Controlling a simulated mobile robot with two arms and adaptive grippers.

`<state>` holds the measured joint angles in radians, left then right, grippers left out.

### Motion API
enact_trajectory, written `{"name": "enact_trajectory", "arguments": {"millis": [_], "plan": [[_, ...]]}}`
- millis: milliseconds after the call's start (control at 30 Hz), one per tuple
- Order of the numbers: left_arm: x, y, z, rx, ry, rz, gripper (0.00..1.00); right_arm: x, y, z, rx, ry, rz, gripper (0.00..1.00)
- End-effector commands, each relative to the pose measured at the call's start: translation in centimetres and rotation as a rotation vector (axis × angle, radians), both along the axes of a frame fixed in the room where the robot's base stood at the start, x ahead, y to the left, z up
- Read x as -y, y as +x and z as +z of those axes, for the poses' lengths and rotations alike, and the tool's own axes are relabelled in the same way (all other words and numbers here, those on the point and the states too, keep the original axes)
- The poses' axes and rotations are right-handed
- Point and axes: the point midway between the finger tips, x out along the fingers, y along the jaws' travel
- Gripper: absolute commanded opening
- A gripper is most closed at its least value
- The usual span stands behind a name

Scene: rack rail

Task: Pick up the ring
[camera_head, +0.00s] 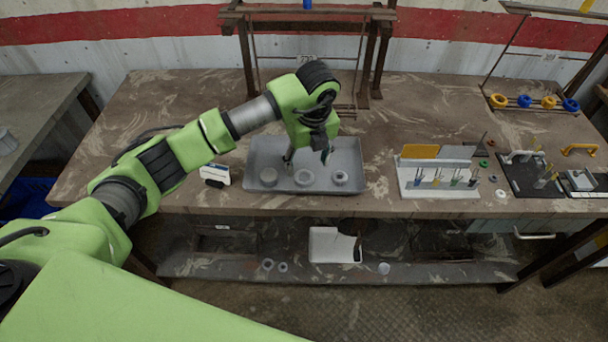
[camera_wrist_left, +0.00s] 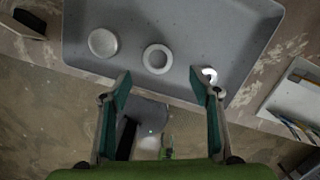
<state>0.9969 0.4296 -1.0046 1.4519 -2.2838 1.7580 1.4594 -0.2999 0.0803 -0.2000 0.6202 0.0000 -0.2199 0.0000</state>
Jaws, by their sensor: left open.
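A pale ring (camera_head: 304,177) with a round hole lies flat in a grey metal tray (camera_head: 255,152) on the bench. The ring also shows in the left wrist view (camera_wrist_left: 147,58). A plain round disc (camera_head: 268,176) lies to its left and a smaller pale ring-like part (camera_head: 340,177) to its right, both in the tray. My left gripper (camera_head: 307,158) is over the tray, open and empty. In the left wrist view its fingertips (camera_wrist_left: 160,83) are spread wide, with the ring ahead of the gap between them. My right gripper is out of view.
A white and black device (camera_head: 215,175) stands left of the tray. A holder with several upright tools (camera_head: 438,178) stands to its right. Blue and yellow rings (camera_head: 525,101) sit on a rail at the far right. A white bin (camera_head: 325,245) is on the lower shelf.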

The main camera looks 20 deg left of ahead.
Motion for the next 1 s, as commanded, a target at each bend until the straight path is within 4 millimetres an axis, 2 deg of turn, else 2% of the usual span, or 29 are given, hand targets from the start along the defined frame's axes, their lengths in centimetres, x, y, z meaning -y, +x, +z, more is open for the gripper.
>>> {"name": "enact_trajectory", "arguments": {"millis": [167,267,367,500,800,967,1000], "plan": [[-0.1,0.1,-1.1,-0.001,-0.001,-0.001,0.57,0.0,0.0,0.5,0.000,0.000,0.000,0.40],[-0.5,0.1,-2.1,-0.004,0.001,-0.001,0.57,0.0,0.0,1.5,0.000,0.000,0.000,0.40],[-0.9,0.3,-3.6,-0.005,0.001,0.000,0.57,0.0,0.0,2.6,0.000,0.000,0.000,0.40],[-1.0,0.6,-5.5,-0.003,-0.001,-0.001,0.57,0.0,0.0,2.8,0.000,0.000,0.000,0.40],[-1.0,0.7,-6.1,0.000,0.000,-0.003,0.57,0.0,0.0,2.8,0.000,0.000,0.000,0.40],[-1.0,0.7,-6.1,0.000,-0.001,-0.002,0.15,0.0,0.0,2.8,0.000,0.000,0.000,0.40],[-1.0,0.7,-6.1,0.000,-0.001,-0.002,0.15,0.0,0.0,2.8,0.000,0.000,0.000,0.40]]}}
